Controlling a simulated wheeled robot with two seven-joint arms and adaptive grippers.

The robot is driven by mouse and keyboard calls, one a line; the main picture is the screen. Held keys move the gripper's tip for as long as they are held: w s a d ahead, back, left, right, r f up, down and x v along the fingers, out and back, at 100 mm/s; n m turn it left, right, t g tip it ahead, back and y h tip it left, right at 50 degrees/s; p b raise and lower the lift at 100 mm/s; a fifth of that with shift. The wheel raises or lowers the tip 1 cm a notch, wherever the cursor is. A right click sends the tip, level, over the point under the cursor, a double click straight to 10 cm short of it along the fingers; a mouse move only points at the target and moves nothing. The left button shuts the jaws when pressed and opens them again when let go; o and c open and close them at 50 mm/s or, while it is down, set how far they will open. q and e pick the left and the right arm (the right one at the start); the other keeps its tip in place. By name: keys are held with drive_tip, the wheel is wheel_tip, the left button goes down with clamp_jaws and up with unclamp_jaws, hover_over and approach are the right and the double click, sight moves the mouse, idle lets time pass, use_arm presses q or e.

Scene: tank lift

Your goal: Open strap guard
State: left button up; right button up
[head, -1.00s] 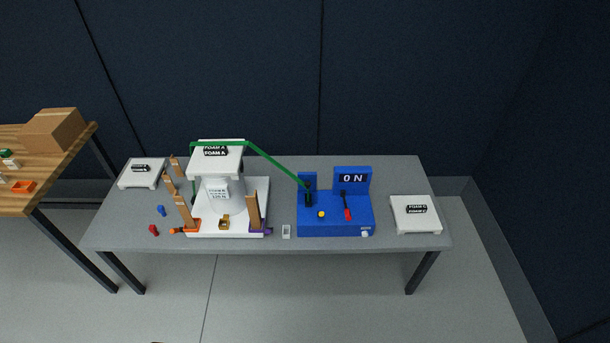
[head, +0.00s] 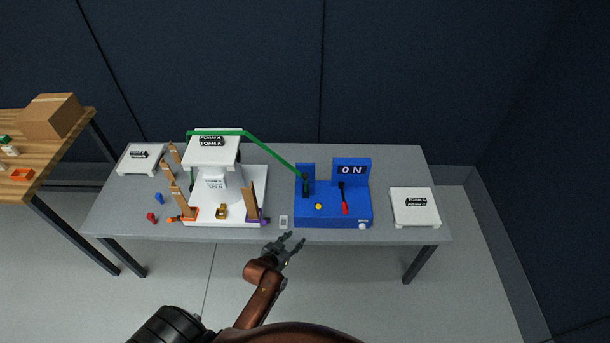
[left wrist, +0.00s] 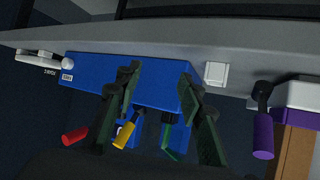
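The tank (head: 217,182) stands on a white base (head: 205,212) under a white foam-topped block. Upright brown straps stand around it, one at the right (head: 249,200). A purple handle (head: 264,220) sits at the right strap's foot and an orange handle (head: 173,219) at the left. I cannot tell which part is the strap guard. In the left wrist view the purple handle (left wrist: 263,136) hangs at the right. My left gripper (head: 293,239) is open and empty, in front of the table's near edge, right of the purple handle. My right gripper is not in view.
A blue control box (head: 330,213) with a yellow knob, a red-tipped lever and an ON sign stands right of the base. A green bar (head: 272,151) runs from it over the tank. A small white block (head: 284,222) lies between. White foam stands flank the table.

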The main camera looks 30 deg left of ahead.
use_arm(q)
drive_tip(key=w+a+r+t+y, duration=0.1)
drive_tip(key=w+a+r+t, duration=0.15)
drive_tip(key=w+r, duration=0.6)
drive_tip(key=n+t+y, duration=0.1)
drive_tip(key=n+t, duration=0.1)
drive_tip(key=t, duration=0.1)
approach(304, 178)
drive_tip(key=w, duration=0.4)
drive_tip(key=shift+w+a, duration=0.4)
drive_tip(key=shift+w, duration=0.35)
drive_tip(key=w, duration=0.4)
drive_tip(key=shift+w+a+f+b, duration=0.1)
drive_tip(key=shift+w+a+b, duration=0.2)
drive_tip(key=shift+w+a, duration=0.1)
drive_tip(key=shift+w, duration=0.5)
drive_tip(key=shift+a, duration=0.1)
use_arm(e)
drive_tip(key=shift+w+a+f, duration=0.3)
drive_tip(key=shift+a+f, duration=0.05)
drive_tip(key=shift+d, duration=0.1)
use_arm(q)
drive_tip(key=shift+c, duration=0.7)
